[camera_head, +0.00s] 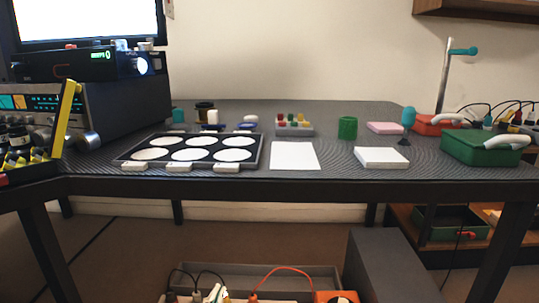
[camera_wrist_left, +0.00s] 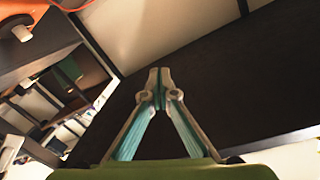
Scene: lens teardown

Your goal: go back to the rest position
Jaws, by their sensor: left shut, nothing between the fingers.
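My left gripper (camera_wrist_left: 160,80) shows in the left wrist view with its two fingers converging and the tips together. Nothing is seen between the tips. A dark surface lies behind the fingers in that view; I cannot tell how far away it is. In the head view neither gripper can be made out clearly over the table (camera_head: 350,184). My right gripper is not seen.
On the table stand a black tray with white discs (camera_head: 258,160), a white sheet (camera_head: 294,156), a white block (camera_head: 382,158), a green cup (camera_head: 347,128) and a green box (camera_head: 482,148). Equipment (camera_head: 110,105) fills the left. A grey cabinet (camera_head: 385,268) stands below.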

